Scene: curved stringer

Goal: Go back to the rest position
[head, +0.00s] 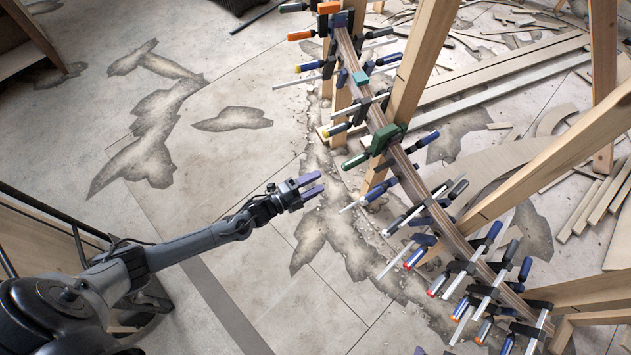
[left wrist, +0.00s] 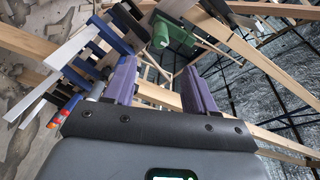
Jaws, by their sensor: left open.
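My left gripper (head: 309,186) is in the middle of the head view, at the end of my arm reaching in from the lower left. Its two purple fingers are apart with nothing between them. It is to the left of the curved wooden stringer (head: 411,178), apart from it. In the left wrist view the open purple fingers (left wrist: 160,84) point toward the clamps. A green clamp (head: 384,138) grips the stringer; it also shows in the left wrist view (left wrist: 178,40). My right gripper is in neither view.
Several clamps with blue, orange and black parts line the stringer, their bars (head: 402,252) sticking out to the left. Wooden posts (head: 421,60) support it. Planks (head: 500,70) lie at the upper right. The stained floor (head: 235,85) left of the gripper is clear.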

